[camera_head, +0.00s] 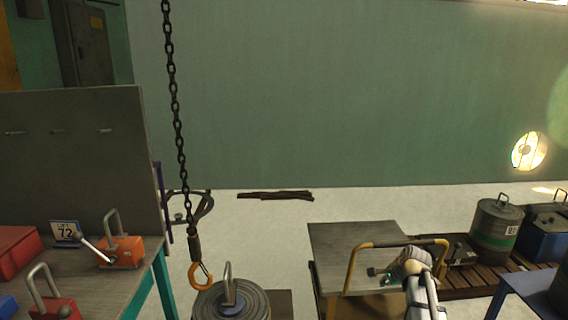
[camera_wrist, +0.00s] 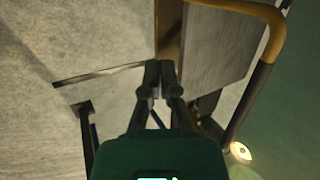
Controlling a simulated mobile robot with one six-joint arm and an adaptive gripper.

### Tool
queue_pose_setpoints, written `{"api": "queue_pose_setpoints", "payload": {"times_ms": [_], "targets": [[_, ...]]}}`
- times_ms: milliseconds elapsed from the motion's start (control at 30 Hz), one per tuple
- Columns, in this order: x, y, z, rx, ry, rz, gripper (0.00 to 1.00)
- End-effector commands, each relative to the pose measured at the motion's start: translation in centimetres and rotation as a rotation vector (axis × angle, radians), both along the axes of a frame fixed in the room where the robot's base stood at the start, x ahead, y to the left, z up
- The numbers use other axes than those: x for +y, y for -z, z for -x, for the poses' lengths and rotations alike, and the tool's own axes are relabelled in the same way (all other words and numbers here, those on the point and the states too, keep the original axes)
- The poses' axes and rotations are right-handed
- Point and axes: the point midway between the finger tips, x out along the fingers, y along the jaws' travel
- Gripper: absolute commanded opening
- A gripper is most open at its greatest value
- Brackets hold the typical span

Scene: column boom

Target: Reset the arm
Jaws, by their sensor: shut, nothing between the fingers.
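My arm (camera_head: 425,292) rises at the lower right of the head view, in front of a cart with a yellow handle. My gripper (camera_head: 374,272) shows small and dark at its end, in front of the cart's top. In the wrist view my gripper (camera_wrist: 159,68) points away from the camera, with its two fingers together and nothing between them. The fingertips overlap the cart's edge in that view; I cannot tell the gap between them.
The cart (camera_head: 345,240) has a yellow handle (camera_head: 352,262), also close in the wrist view (camera_wrist: 270,45). A hook (camera_head: 200,274) hangs on a chain above a round weight (camera_head: 230,302). A bench (camera_head: 85,280) stands left, a drum (camera_head: 497,228) right. Floor behind is mostly clear.

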Motion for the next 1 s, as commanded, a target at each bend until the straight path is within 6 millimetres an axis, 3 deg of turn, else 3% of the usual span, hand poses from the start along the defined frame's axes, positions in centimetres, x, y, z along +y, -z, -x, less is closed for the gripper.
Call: {"api": "queue_pose_setpoints", "payload": {"times_ms": [33,100,400,700,933,1000], "targets": [[2.0,0.3,1.7,0.017,-0.090,0.045,0.00],[4.1,0.7,3.5,0.041,-0.222,0.110,0.00],[11.4,2.0,11.8,0.141,-0.793,0.345,0.00],[14.8,2.4,17.7,0.211,-1.188,0.465,0.00],[16.2,2.5,21.0,0.249,-1.400,0.514,0.00],[16.1,1.4,20.7,0.249,-1.404,0.515,0.00]]}}
